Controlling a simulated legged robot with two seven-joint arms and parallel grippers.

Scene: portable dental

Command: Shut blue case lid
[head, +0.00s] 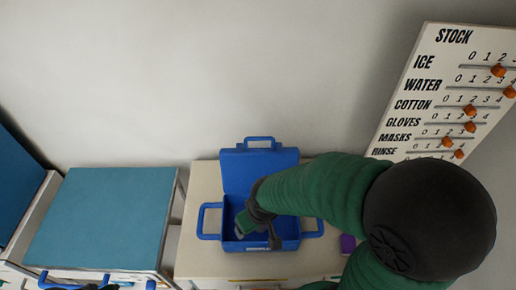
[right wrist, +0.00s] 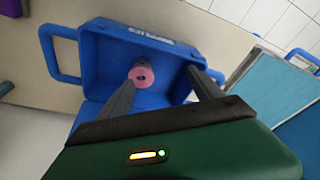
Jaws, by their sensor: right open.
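The blue case (head: 290,228) stands on a pale cabinet top, with a handle loop on each side. Its lid (head: 258,168) is open and stands up at the back, with a handle on its top edge. My right gripper (head: 258,228) reaches in from the right, over the open case, and hides part of the inside. In the right wrist view, its fingers (right wrist: 163,76) are apart with nothing held between them. A pink roll (right wrist: 141,76) lies inside the case (right wrist: 110,45) beyond the fingers.
A purple item (head: 347,243) sits right of the case. A teal-topped unit (head: 100,220) stands to the left, beyond a gap. A stock board (head: 440,95) with orange sliders is at the upper right. The plain wall rises behind the lid.

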